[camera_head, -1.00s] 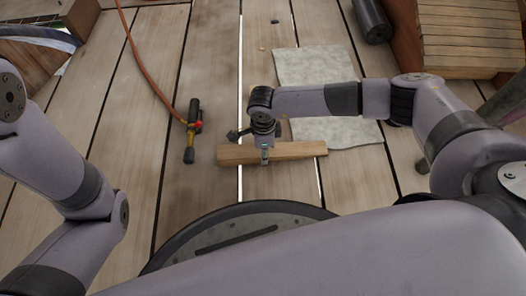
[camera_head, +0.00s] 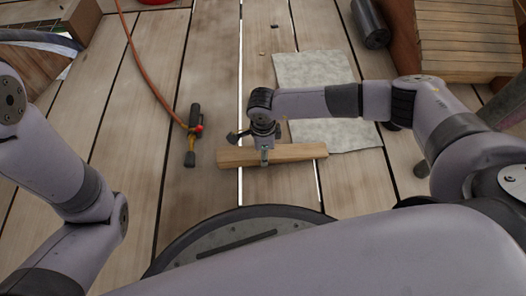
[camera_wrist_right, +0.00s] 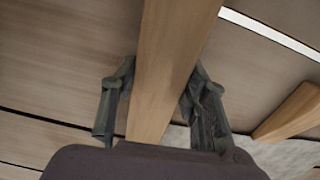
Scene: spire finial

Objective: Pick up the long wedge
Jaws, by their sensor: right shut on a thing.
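The long wedge (camera_head: 302,152), a pale wooden bar that tapers toward one end, lies crosswise in front of me in the head view. My right gripper (camera_head: 265,158) reaches down over its middle and is shut on it. In the right wrist view, the wedge (camera_wrist_right: 165,70) runs between the two fingers of the right gripper (camera_wrist_right: 160,100), one on each side. I cannot tell whether the wedge touches the deck. My left arm shows at the left of the head view, but its gripper is out of view.
A second wooden piece (camera_wrist_right: 290,112) lies to the right in the wrist view. A grey mat (camera_head: 315,68) lies beyond the wedge. A torch (camera_head: 193,135) with an orange hose lies to the left. A dark cylinder (camera_head: 371,24) is at the back right. The plank deck is otherwise mostly clear.

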